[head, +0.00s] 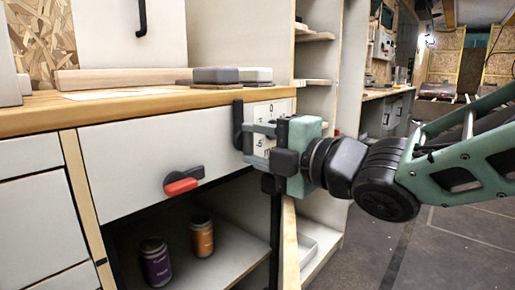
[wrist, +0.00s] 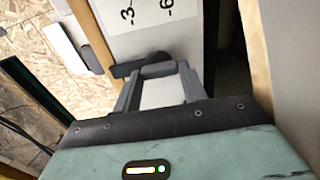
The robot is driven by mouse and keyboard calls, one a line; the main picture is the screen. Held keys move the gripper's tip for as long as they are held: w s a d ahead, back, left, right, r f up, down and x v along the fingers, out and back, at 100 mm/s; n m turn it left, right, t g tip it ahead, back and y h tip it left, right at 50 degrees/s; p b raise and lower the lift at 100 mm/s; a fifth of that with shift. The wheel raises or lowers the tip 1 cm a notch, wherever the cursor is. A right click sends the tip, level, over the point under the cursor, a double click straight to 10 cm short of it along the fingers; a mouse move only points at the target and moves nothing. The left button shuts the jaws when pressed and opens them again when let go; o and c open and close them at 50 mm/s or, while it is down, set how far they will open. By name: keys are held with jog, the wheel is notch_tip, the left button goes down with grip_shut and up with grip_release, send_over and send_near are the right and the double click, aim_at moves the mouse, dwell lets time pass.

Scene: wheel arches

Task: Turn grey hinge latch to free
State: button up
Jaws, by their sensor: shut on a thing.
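The grey hinge latch (head: 238,124) is a dark upright bar at the right end of the white front panel, beside a white label with numbers. My gripper (head: 249,143) reaches it from the right, its fingers shut on the latch. In the wrist view the latch (wrist: 127,69) shows as a dark arm running left from between the fingertips, with a lighter grey part between them. My gripper (wrist: 160,77) has one finger on each side of that part. The fingers and gripper body hide some of the latch in the head view.
The white panel (head: 125,165) carries a red and dark knob (head: 183,181). Below it, a purple can (head: 155,262) and an orange can (head: 202,237) stand on an open shelf. Dark and light blocks (head: 216,75) lie on the wooden worktop (head: 40,116). The floor (head: 455,240) at right is clear.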

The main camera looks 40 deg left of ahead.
jog(key=o, duration=1.4)
jog(key=shift+d, duration=0.1)
jog(key=d+p, duration=0.1)
jog(key=d, duration=0.4)
jog(key=s+d+p, duration=0.1)
jog(key=d, duration=0.5)
jog(key=d+p, duration=0.1)
jog(key=d, duration=0.5)
jog(key=shift+s+d+p, duration=0.15)
jog(key=shift+s+p, duration=0.1)
jog(key=shift+p, duration=0.05)
